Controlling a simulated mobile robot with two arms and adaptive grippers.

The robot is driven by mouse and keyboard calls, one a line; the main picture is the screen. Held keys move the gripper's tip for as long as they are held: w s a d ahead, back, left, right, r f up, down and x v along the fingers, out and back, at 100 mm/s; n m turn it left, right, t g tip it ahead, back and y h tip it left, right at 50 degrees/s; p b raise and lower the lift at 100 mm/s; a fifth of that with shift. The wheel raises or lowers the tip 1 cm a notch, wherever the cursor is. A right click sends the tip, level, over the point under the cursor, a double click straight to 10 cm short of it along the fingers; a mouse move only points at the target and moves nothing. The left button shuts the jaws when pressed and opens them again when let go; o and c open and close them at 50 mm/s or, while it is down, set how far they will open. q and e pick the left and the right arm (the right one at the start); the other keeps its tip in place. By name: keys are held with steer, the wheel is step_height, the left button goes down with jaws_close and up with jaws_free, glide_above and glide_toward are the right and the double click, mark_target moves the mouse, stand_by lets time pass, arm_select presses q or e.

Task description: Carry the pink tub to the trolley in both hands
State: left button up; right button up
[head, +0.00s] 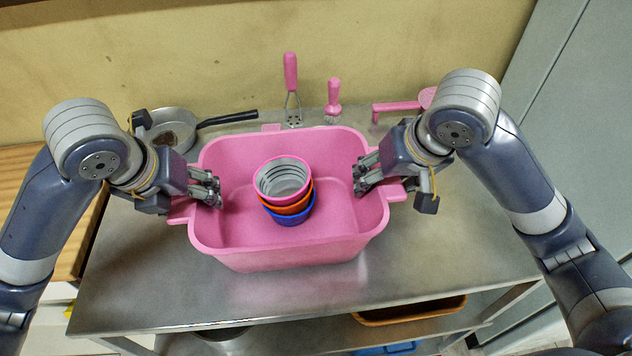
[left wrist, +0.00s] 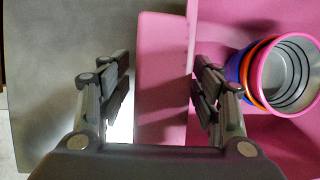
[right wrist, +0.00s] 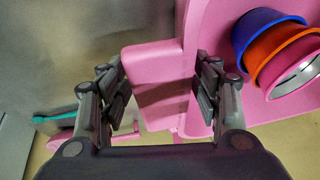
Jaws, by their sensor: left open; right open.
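The pink tub (head: 290,252) stands on the steel table, with a stack of pink, orange and blue cups (head: 285,190) inside it. My left gripper (head: 205,188) is at the tub's left handle. In the left wrist view its open fingers (left wrist: 160,95) lie on either side of the pink handle (left wrist: 162,75). My right gripper (head: 368,178) is at the right handle. In the right wrist view its open fingers (right wrist: 165,95) lie on either side of that handle (right wrist: 155,75). Contact between fingers and handles cannot be told. No trolley is recognisable in view.
A pan (head: 172,128) with a black grip stands behind the tub at the left. A pink masher (head: 291,85), a pink brush (head: 333,98) and another pink utensil (head: 400,106) are along the back wall. The steel table (head: 440,255) is clear at the front right. An orange tray (head: 410,312) is below.

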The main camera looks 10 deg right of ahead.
arm_select(q)
steer(key=v, duration=1.2)
arm_select(e)
steer(key=shift+r, duration=0.1)
steer(key=v, duration=1.2)
